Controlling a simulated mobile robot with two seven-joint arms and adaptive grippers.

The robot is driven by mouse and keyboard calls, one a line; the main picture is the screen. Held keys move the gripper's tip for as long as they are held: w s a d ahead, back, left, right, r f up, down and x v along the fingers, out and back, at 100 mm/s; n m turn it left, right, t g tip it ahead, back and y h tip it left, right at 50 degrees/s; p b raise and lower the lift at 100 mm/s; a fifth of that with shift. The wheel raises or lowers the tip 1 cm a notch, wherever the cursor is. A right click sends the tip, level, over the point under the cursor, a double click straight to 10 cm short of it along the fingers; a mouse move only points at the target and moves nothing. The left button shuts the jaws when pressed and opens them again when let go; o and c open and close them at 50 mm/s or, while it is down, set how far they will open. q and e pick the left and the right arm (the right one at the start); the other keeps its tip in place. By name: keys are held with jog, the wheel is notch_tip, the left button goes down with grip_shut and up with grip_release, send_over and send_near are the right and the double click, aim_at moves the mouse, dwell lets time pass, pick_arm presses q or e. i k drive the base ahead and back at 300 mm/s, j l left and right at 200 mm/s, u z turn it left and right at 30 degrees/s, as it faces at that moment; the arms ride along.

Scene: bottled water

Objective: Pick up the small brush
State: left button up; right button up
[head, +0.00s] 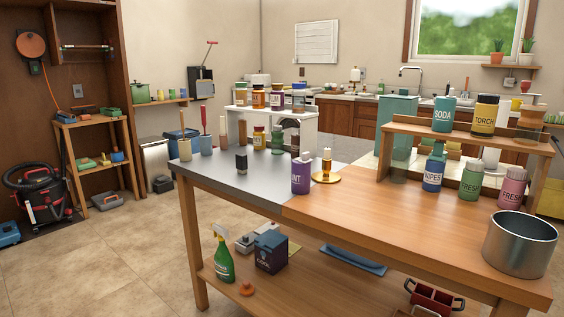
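I cannot pick out the small brush for certain. A small upright block (241,159), black on top and pale below, stands on the grey part of the worktable. A long wooden handle stands in a cream cup (185,149) at the table's far left corner, and a red-handled item (204,122) stands in a blue cup (206,145) beside it; their lower ends are hidden. Small green and blue items (103,159) on the wooden side shelf at left are too small to identify. Neither of my grippers is in view.
A wooden riser (470,133) with bottles stands at right. A green spray bottle (223,258) is on the lower shelf. Floor (100,255) at left is open.

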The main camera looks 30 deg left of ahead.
aim_at(241, 161)
jog(key=j+z, duration=0.2)
jog(key=j, duration=0.15)
jog(key=k+j+z, duration=0.2)
jog(key=j, duration=0.2)
jog(key=j+z, duration=0.15)
jog(key=j, duration=0.2)
jog(key=k+j, duration=0.1)
jog(key=j, duration=0.3)
jog(key=k+j+z, duration=0.15)
jog(key=j, duration=0.2)
jog(key=k+j, duration=0.1)
jog(key=j, duration=0.25)
